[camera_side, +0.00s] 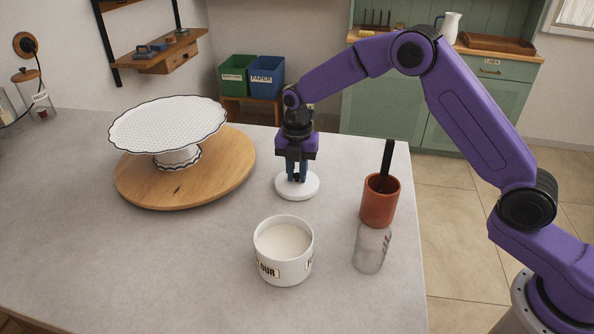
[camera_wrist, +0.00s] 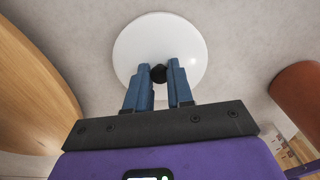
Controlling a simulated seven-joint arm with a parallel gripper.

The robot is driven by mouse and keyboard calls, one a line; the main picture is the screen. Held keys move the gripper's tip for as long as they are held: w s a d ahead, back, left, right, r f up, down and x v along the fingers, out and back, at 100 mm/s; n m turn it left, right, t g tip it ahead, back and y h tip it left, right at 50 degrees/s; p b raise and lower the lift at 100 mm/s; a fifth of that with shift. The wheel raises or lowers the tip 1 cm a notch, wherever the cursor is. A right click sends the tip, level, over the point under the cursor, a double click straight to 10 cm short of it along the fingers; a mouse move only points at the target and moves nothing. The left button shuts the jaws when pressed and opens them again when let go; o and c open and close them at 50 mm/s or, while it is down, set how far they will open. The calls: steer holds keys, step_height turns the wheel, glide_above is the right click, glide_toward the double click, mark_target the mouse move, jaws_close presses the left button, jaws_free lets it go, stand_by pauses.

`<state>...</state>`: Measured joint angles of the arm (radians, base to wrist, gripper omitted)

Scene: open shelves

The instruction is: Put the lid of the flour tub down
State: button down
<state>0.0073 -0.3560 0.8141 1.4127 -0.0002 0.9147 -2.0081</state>
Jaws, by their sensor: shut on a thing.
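The lid (camera_side: 297,188) is a white disc with a small dark knob. My gripper (camera_side: 297,178) points down over it and is shut on the knob. In the wrist view the lid (camera_wrist: 188,38) lies beyond my blue fingers (camera_wrist: 160,75), with the knob (camera_wrist: 158,73) between them. The lid is level and at or very near the counter; I cannot tell whether it touches. The flour tub (camera_side: 284,268) is white, stands in front of the lid without a cover, and shows pale flour (camera_side: 282,241) inside.
A white cake stand (camera_side: 168,125) sits on a round wooden board (camera_side: 222,178) to the left. A terracotta pot (camera_side: 380,204) with a dark upright handle and a clear glass (camera_side: 371,250) stand to the right, near the counter's edge. The front left of the counter (camera_side: 130,265) is clear.

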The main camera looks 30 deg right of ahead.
mark_target(297, 174)
steer(key=shift+f, duration=0.15)
steer(key=c, duration=1)
jaws_free()
step_height(297, 174, up, 12)
steer(key=s+a+r+m, duration=0.2)
steer(key=s+m, duration=0.1)
steer(key=s, duration=0.5)
steer(key=s+d+f+m, duration=0.1)
steer(key=s+d+m, duration=0.2)
steer(key=s, duration=0.7)
steer(key=s+d+m, duration=0.4)
steer(key=s+d, duration=0.1)
steer(key=s, duration=0.6)
steer(key=s+d+f+m, duration=0.1)
steer(key=s+d+m, duration=0.3)
steer(key=s, duration=0.7)
steer(key=shift+s+d+f, duration=0.15)
steer(key=shift+f, duration=0.15)
